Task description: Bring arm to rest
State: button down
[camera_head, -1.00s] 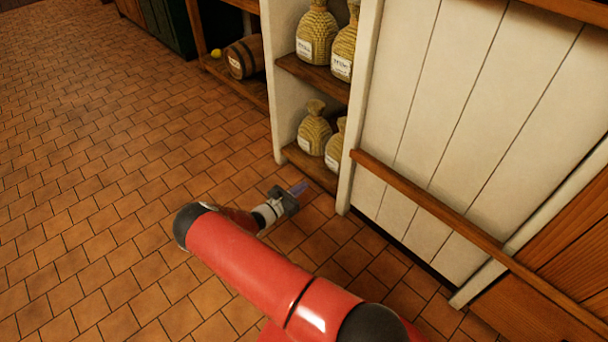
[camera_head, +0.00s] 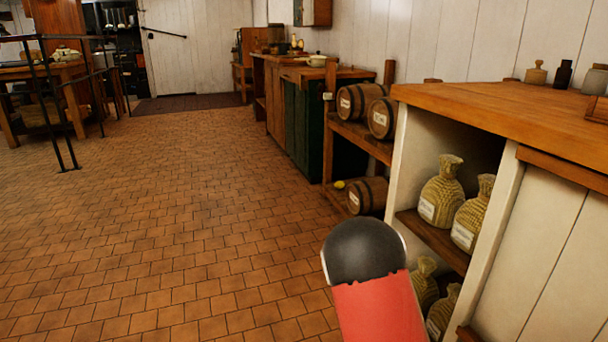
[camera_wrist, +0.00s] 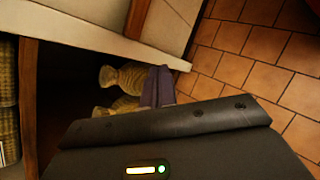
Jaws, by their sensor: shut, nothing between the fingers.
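My gripper (camera_wrist: 157,88) shows in the wrist view, with its purple-grey fingers together and nothing between them. It is in front of the lower shelf opening of the white cabinet, and woven sacks (camera_wrist: 122,78) lie behind and beside the fingers. How far the fingertips are from the sacks, I cannot tell. In the head view only my red arm with its dark joint shows at the bottom, and the gripper is hidden below it.
The white cabinet (camera_head: 543,262) with its wooden top stands close on the right, with woven sacks (camera_head: 440,192) on its shelves. Barrels (camera_head: 367,196) sit on a rack behind it. A railing (camera_head: 60,110) stands at far left. The tiled floor (camera_head: 170,230) is clear at left and middle.

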jog(key=s+a+r+m+t+y+p, duration=0.2)
jog(key=s+a+r+m+y, duration=0.1)
jog(key=s+r, duration=0.5)
jog(key=s+a+r+m+t+y+p, duration=0.2)
jog(key=s+a+r+m+y, duration=0.1)
jog(key=s+r, duration=0.5)
jog(key=s+a+r+m+t+y+p, duration=0.2)
jog(key=s+r, duration=0.6)
jog(key=r, duration=0.4)
jog(key=a+t+y, duration=0.1)
jog(key=a+y, duration=0.1)
jog(key=a, duration=0.1)
jog(key=shift+s+a+r+m, duration=0.15)
jog(key=shift+s+r+m, duration=0.15)
jog(key=shift+m, duration=0.1)
